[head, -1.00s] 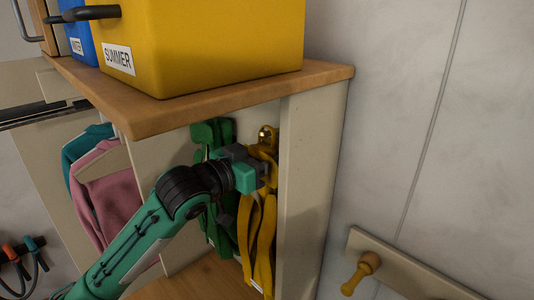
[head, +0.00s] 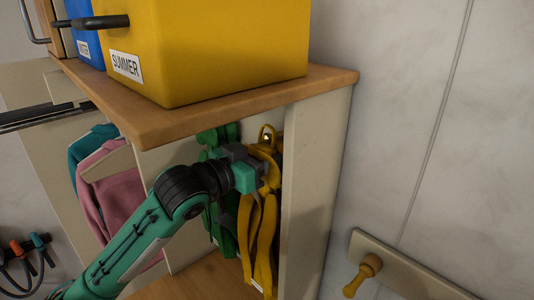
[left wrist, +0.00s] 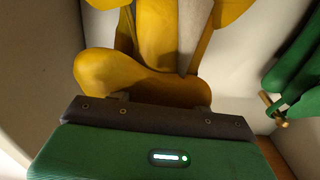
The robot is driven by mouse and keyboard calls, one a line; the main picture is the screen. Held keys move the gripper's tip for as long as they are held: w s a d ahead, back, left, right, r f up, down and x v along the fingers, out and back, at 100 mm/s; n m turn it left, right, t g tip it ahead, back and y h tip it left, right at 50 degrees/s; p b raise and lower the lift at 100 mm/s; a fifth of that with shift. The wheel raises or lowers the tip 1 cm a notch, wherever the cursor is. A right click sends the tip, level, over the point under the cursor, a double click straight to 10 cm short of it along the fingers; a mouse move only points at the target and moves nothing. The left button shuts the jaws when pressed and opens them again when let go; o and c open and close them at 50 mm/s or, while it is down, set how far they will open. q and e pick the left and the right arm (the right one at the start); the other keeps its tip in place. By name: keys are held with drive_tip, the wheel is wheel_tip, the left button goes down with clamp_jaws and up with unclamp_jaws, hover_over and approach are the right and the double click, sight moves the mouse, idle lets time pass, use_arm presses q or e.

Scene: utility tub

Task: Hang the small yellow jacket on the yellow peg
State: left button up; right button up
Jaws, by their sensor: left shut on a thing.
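The small yellow jacket (head: 262,235) hangs in the open cubby, with its loop upright around a small brass-coloured peg tip (head: 266,137). Whether the loop is still hooked there I cannot tell. My left gripper (head: 263,178) is shut on the jacket just below the loop. In the left wrist view the yellow jacket (left wrist: 155,40) fills the space beyond the gripper's dark edge; the fingertips are hidden. A yellowish knobbed peg (head: 363,273) sticks out of a pale board on the wall at lower right, empty. My right gripper is out of view.
A green garment (head: 224,220) hangs left of the jacket, near my gripper. The cubby's pale side panel (head: 312,190) stands close on the right. The wooden top (head: 230,107) overhangs, carrying a yellow SUMMER bin (head: 220,45). The wall before the peg board is clear.

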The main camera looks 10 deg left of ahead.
sight(257, 158)
use_arm(q)
drive_tip(key=shift+v, duration=1.5)
drive_tip(key=v, duration=0.8)
